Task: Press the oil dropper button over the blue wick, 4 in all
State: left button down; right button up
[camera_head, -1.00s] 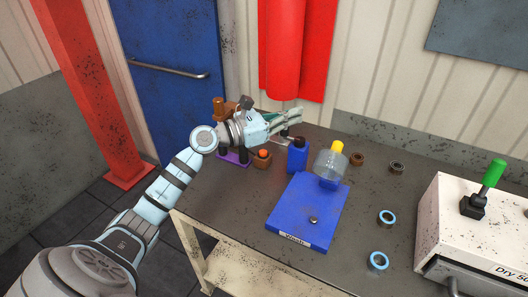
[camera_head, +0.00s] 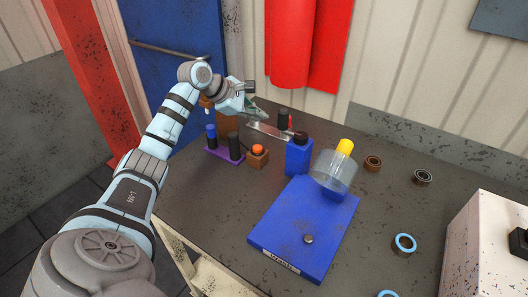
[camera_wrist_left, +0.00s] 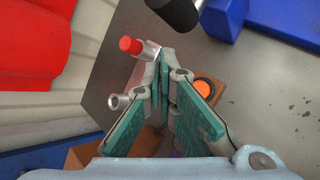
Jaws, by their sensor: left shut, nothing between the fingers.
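My left gripper (camera_head: 260,117) is shut and empty, held above the back of the table, behind a brown block (camera_head: 258,160) with an orange button (camera_head: 258,149). In the left wrist view the shut teal-padded fingers (camera_wrist_left: 163,52) are beside the orange button (camera_wrist_left: 204,90), which shows partly behind them. A blue wick (camera_head: 211,136) and a black one (camera_head: 235,146) stand upright on a purple base (camera_head: 224,157). A small pale nozzle (camera_head: 207,110) hangs over the blue wick from an orange-brown part. The gripper and arm hide part of the brown post (camera_head: 227,125). My right gripper is out of view.
A silver bar (camera_head: 270,132) and a black cylinder (camera_head: 284,120) are right of the gripper. A red cap (camera_wrist_left: 130,45) is near the fingertips. Several rings lie at right.

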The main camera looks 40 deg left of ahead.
pick_arm(q)
jog(key=b, duration=0.7)
send_over(258, 149)
notch_tip(258, 149, down, 8)
jog(key=shift+w+r, duration=0.15)
jog(key=shift+r, duration=0.05)
jog(key=shift+a+f, duration=0.1)
jog(key=shift+f, duration=0.25)
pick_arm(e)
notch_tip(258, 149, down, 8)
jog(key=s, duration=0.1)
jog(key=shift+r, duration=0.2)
pick_arm(q)
jog(key=shift+f, duration=0.1)
jog(key=shift+f+b, duration=0.3)
jog(key=shift+b, duration=0.05)
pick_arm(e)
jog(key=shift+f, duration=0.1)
